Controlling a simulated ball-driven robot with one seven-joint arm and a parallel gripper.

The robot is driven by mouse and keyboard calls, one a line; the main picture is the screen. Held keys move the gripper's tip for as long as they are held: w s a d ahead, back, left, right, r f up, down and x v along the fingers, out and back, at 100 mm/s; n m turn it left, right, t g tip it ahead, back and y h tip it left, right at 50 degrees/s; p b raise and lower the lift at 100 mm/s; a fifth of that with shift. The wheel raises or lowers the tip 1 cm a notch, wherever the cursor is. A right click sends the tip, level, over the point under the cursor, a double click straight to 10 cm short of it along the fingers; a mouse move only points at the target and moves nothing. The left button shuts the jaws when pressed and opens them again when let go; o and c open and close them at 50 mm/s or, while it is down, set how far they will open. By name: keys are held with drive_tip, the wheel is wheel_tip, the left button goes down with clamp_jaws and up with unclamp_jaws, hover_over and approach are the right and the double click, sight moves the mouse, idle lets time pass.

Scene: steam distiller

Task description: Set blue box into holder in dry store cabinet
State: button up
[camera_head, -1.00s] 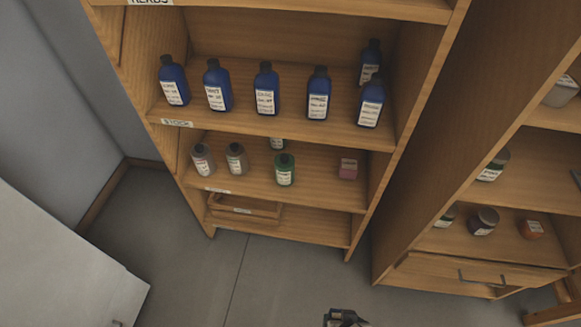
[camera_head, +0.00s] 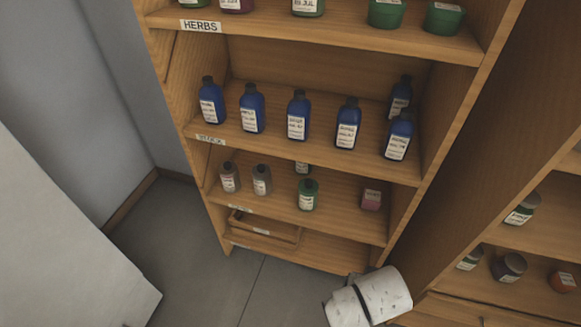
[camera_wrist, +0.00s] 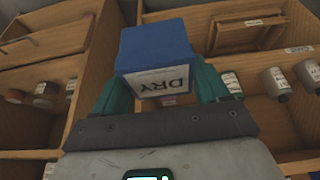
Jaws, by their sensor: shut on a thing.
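The blue box (camera_wrist: 158,42) with a white DRY label is in my gripper (camera_wrist: 162,84) in the wrist view. The gripper's teal fingers are shut on its two sides. A shallow wooden tray-like holder (camera_head: 264,238) with a small white label stands at the left of the cabinet's lowest shelf. It also shows in the wrist view (camera_wrist: 243,46), beyond and to the right of the box. The box is apart from the holder. In the head view my white arm is at the bottom, and neither fingers nor box can be made out.
The wooden cabinet (camera_head: 425,150) holds blue bottles (camera_head: 298,116) on a middle shelf and small bottles (camera_head: 307,196) with a pink box (camera_head: 371,200) just above the holder. The lowest shelf is bare right of the holder. A second shelf unit (camera_head: 540,240) stands at right.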

drive_tip(key=w+d+r, duration=0.1)
drive_tip(key=w+r, duration=0.3)
drive_tip(key=r, duration=0.3)
drive_tip(key=w+d+r, duration=0.1)
drive_tip(key=w+r, duration=0.2)
drive_tip(key=r, duration=0.4)
drive_tip(key=s+f+n, duration=0.1)
drive_tip(key=s+f, duration=0.1)
drive_tip(key=f, duration=0.2)
drive_tip(key=s+f+n, duration=0.1)
drive_tip(key=s+f, duration=0.1)
drive_tip(key=f, duration=0.3)
drive_tip(key=s+f+n+y, duration=0.1)
drive_tip(key=s+f, duration=0.1)
drive_tip(key=f, duration=0.3)
drive_tip(key=shift+a, duration=0.15)
